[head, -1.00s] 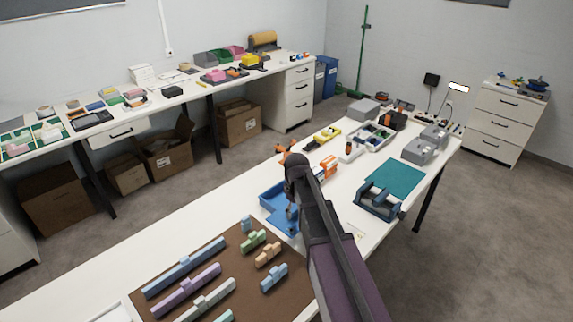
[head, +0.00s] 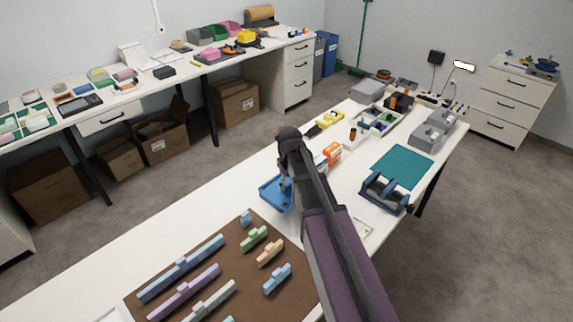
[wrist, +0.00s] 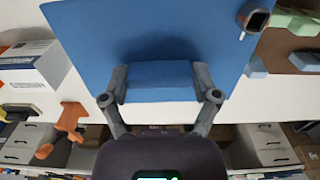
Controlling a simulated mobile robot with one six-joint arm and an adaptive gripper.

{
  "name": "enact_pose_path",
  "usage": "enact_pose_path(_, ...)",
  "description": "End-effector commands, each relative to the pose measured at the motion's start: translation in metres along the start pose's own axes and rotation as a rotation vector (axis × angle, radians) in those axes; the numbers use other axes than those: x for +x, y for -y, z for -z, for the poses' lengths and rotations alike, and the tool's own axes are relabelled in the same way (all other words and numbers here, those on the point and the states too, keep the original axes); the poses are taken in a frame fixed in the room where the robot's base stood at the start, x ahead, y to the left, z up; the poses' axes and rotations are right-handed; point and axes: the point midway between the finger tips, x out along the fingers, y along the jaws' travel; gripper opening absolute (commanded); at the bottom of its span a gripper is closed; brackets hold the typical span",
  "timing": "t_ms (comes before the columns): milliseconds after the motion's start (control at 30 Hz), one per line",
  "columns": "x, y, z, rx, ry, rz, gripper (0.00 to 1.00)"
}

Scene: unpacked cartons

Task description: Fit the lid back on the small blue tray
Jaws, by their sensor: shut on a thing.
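A blue panel with a raised block-shaped grip (wrist: 160,82) fills the upper middle of the wrist view; I take it for the lid (wrist: 160,30). My gripper (wrist: 161,92) is shut on the grip, one finger on each side. In the head view, my gripper (head: 286,187) is partly hidden by my arm, at a blue piece (head: 272,197) on or just above the white table. My arm covers its right side. I cannot tell lid from small tray there, nor whether the lid touches the tray.
A brown mat (head: 190,254) with several pastel blocks lies in front. A dark blue holder (head: 384,193) and teal mat (head: 401,167) are to the right. White table is clear left of the blue piece.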

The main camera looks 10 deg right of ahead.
Motion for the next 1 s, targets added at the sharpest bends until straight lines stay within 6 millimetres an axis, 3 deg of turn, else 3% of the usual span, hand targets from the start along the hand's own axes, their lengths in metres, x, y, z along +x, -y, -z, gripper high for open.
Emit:
enact_pose_path(367,-0.002,-0.014,0.001,0.018,0.0,0.0,0.25)
enact_pose_path(1000,-0.011,-0.057,0.056,0.054,0.0,-0.001,0.25)
